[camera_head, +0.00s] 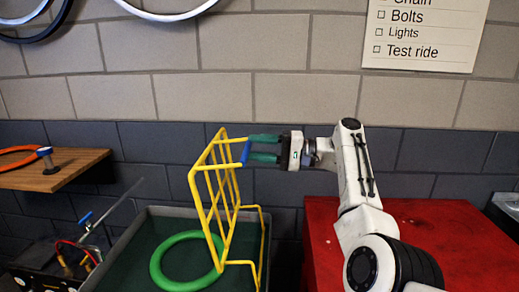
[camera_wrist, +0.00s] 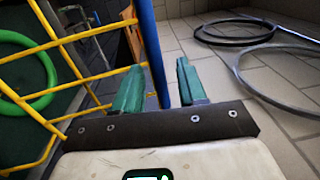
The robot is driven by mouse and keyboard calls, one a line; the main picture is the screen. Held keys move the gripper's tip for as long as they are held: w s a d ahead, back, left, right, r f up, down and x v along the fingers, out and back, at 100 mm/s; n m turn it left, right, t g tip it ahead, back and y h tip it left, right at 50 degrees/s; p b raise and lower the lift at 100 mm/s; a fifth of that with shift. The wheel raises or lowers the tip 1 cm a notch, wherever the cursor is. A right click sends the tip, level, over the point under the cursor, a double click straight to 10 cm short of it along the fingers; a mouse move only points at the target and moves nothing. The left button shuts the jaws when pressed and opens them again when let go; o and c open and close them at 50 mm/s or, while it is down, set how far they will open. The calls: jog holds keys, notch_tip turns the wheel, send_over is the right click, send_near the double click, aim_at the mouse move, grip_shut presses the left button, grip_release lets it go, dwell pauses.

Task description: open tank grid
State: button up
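The yellow wire tank grid (camera_head: 222,190) stands raised and nearly upright over the dark tank (camera_head: 150,212), tilted a little. It also shows at the left of the wrist view (camera_wrist: 88,78). Its blue handle bar (camera_head: 245,153) is at its upper right edge. My gripper (camera_head: 250,147) is at this bar, coming from the right. The fingers are apart and hold nothing. Whether the bar lies fully between them is unclear.
A green ring (camera_head: 160,275) lies in the tank. A red surface (camera_head: 460,215) is at right, a wooden shelf (camera_head: 60,172) with tools at left. A black device (camera_head: 45,268) with a rod stands beside the tank. Wheels hang on the brick wall (camera_head: 290,95) behind.

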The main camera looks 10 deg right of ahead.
jog(key=shift+a+f, duration=0.1)
jog(key=shift+a, duration=0.05)
jog(key=b+v, duration=0.2)
jog(key=v, duration=0.8)
jog(key=shift+d+b, duration=0.3)
jog(key=shift+d, duration=0.1)
jog(key=shift+s, duration=0.15)
